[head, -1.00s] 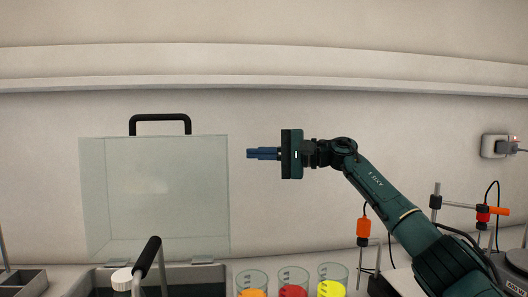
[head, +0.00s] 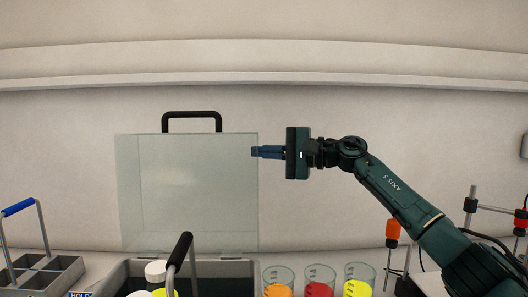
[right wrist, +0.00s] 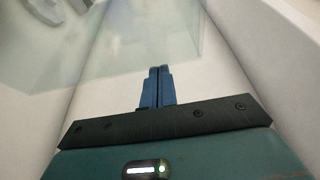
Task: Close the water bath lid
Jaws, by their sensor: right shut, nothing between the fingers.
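The water bath lid (head: 188,190) is a clear panel standing upright and open at the back of the bath, with a black handle (head: 192,114) on its top edge. In the right wrist view the shut blue fingers (right wrist: 156,88) show in front of a see-through panel. My left gripper is not in view.
White-capped bottles (head: 155,271) and a black carrying handle (head: 180,250) stand in the bath. A grey rack (head: 50,268) is at left. A wall shelf (head: 300,82) runs above.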

